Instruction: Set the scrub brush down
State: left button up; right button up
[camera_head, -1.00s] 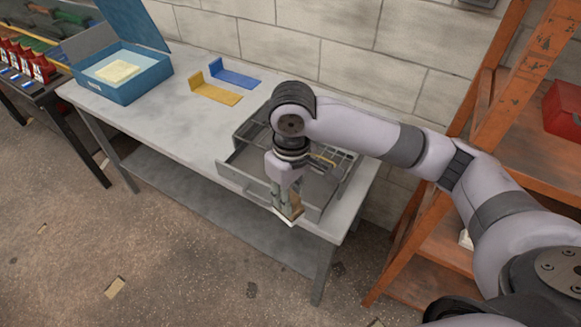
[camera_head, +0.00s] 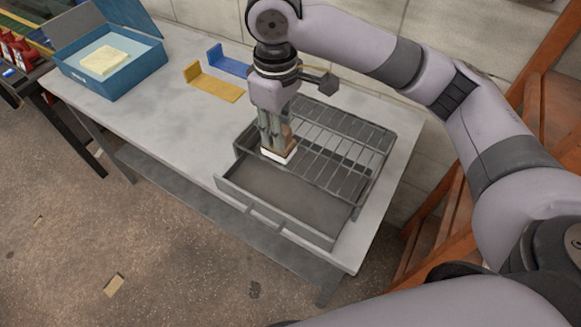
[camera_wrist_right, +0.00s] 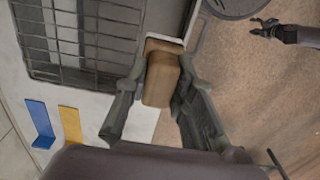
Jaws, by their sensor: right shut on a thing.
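The scrub brush (camera_head: 279,155) is a brown wooden block with a white underside. My right gripper (camera_head: 272,142) is shut on it and points down, above the back left part of the open grey drawer (camera_head: 284,192). In the right wrist view the brush (camera_wrist_right: 162,80) sits between the two fingers (camera_wrist_right: 158,100). I cannot tell whether its underside touches anything. A dark gripper (camera_wrist_right: 265,27), apparently my left one, shows far off in the right wrist view, too small to tell its jaws. It is outside the head view.
A wire rack (camera_head: 350,150) stands behind the drawer on the grey bench (camera_head: 180,125). Yellow (camera_head: 213,88) and blue (camera_head: 230,62) L-shaped brackets lie behind. A blue open box (camera_head: 125,80) holds a pale block. The bench middle is clear. An orange shelf (camera_head: 540,120) stands right.

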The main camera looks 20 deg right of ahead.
aim_at(280, 156)
jog(key=f, duration=0.3)
jog(key=s+f, duration=0.1)
jog(key=f, duration=0.2)
jog(key=shift+s+a+f, duration=0.1)
jog(key=shift+s+a, duration=0.05)
jog(key=shift+a, duration=0.05)
jog(key=f+p, duration=0.1)
jog(key=f, duration=1.1)
jog(key=shift+w+f, duration=0.2)
pick_arm(q)
jog(key=shift+g, duration=0.3)
jog(key=shift+s+a+r, duration=0.2)
jog(key=shift+s, duration=0.5)
jog(key=shift+s+a+r, duration=0.15)
jog(key=shift+s+r, duration=0.1)
jog(key=shift+s, duration=0.4)
jog(key=shift+s+a+r, duration=0.2)
jog(key=shift+s, duration=0.5)
pick_arm(e)
jog(key=shift+f, duration=0.2)
pick_arm(q)
jog(key=shift+p, duration=0.3)
pick_arm(e)
jog(key=o, duration=0.7)
jog(key=shift+f, duration=0.15)
pick_arm(q)
jog(key=shift+w, duration=0.1)
jog(key=shift+a, duration=0.1)
